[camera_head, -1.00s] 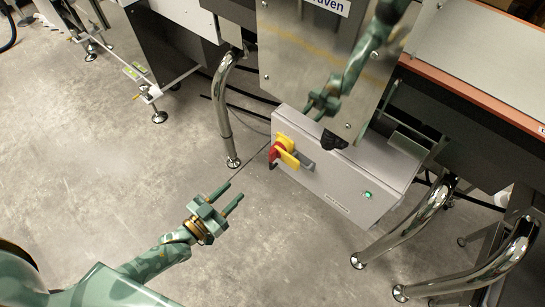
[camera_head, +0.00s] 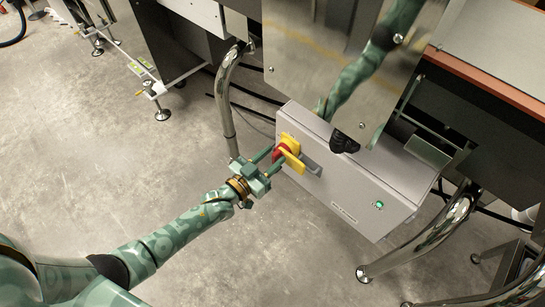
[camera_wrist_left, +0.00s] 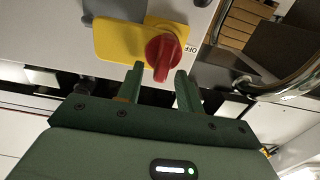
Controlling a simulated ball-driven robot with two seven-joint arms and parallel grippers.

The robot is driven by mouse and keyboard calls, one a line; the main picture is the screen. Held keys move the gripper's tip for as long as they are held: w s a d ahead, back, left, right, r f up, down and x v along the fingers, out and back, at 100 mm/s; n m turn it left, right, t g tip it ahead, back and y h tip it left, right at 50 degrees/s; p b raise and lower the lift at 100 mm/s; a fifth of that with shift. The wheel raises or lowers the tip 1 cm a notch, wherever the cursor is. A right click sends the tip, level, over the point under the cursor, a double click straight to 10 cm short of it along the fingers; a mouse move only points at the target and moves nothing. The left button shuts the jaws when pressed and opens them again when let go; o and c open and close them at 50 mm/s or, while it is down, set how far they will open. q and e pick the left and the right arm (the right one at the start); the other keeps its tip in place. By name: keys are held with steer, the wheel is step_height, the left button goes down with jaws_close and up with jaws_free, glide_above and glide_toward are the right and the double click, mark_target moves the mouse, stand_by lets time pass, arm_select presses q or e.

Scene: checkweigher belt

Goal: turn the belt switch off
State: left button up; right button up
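The belt switch is a red rotary knob (camera_head: 281,152) on a yellow plate (camera_head: 289,139), on the front of a grey control box (camera_head: 330,196). In the left wrist view the red knob (camera_wrist_left: 163,52) sits on the yellow plate (camera_wrist_left: 115,42), with an "OFF" label beside it. Its grip points down towards the gap between my fingers. My left gripper (camera_head: 272,160) is open, its fingertips close to the knob, one on each side; in the wrist view the gripper (camera_wrist_left: 160,82) appears empty. I cannot tell whether the fingers touch the knob. My right gripper is not in view.
A lit green lamp (camera_head: 378,204) is on the box's right part. A shiny steel panel (camera_head: 320,65) above it mirrors a green arm. Bent chrome legs (camera_head: 224,105) stand left and right of the box.

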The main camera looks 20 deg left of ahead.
arm_select(q)
steer(key=shift+w+d, duration=0.1)
steer(key=shift+w, duration=0.05)
jaws_close()
